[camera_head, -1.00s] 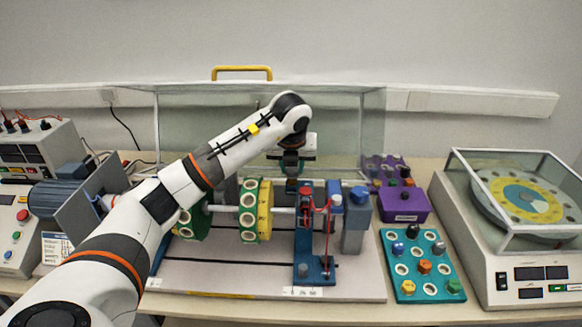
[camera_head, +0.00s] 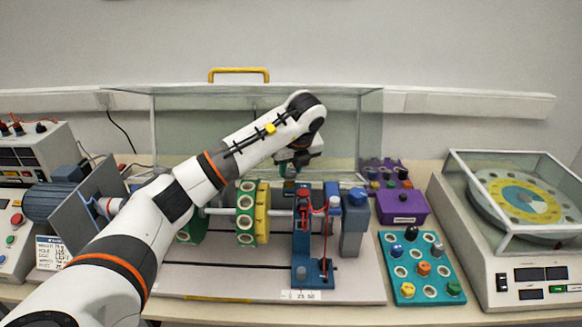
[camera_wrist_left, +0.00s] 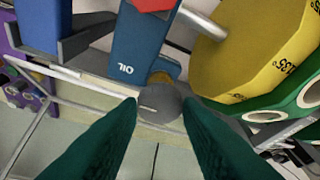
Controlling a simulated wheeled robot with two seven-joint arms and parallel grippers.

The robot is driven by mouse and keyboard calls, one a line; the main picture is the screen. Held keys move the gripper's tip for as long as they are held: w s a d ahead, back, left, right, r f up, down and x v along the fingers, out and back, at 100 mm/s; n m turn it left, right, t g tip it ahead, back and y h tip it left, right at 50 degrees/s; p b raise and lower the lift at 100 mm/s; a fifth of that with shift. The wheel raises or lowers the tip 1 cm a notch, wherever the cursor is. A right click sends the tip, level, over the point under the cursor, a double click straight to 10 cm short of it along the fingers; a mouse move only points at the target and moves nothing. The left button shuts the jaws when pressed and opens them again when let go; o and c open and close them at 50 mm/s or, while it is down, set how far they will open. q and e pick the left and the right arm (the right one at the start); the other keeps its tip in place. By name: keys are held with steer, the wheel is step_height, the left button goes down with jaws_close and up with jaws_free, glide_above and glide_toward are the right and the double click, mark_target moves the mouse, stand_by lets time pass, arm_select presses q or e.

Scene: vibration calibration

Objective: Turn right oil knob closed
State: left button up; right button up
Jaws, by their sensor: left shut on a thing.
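The oil knob (camera_wrist_left: 160,103) is a grey disc with a light line on its face, on a brass stem beside a blue block (camera_wrist_left: 137,50) marked OIL. In the left wrist view the two dark green fingers of my left gripper (camera_wrist_left: 161,108) are shut on either side of the knob. In the head view my left gripper (camera_head: 289,173) reaches down behind the blue bearing stand (camera_head: 302,240) with the red cap. The knob is hidden there. My right gripper is not in view.
A yellow disc (camera_head: 263,215) and a green disc (camera_head: 245,222) sit on the shaft left of the blue stand. A clear cover with a yellow handle (camera_head: 239,72) stands behind. A teal knob board (camera_head: 414,292) and a purple box (camera_head: 403,207) lie to the right.

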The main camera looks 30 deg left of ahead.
arm_select(q)
steer(key=o, duration=1)
steer(key=shift+r, duration=0.1)
steer(key=shift+d+r, duration=0.1)
steer(key=shift+r, duration=0.15)
steer(key=p+v, duration=0.1)
steer(key=v, duration=1)
steer(key=shift+s+r, duration=0.1)
steer(key=shift+r, duration=0.1)
